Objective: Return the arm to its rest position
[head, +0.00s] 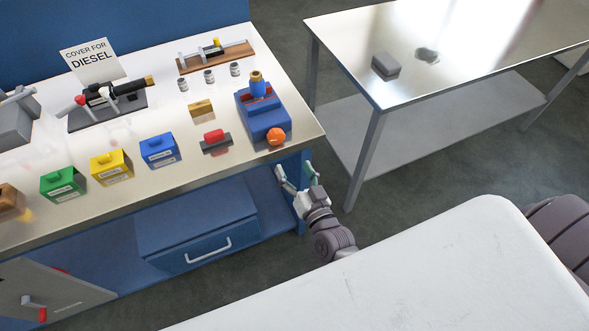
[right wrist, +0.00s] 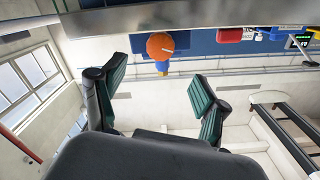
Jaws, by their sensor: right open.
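My right gripper (head: 292,173) is in front of the workbench's (head: 311,130) right front corner in the head view, apart from the orange knob. Its two fingers are spread, with nothing between them. In the right wrist view the same gripper (right wrist: 160,84) shows dark green finger pads wide apart. The orange knob (right wrist: 160,45) shows beyond the fingers there, and it also shows on the blue device in the head view (head: 275,136). My left gripper is not in view.
The blue device (head: 263,113) stands at the bench's right end. Yellow, green and blue boxes (head: 160,149) line the front. A drawer (head: 198,247) is below. A metal table (head: 430,30) stands to the right, with floor (head: 325,130) between it and the bench.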

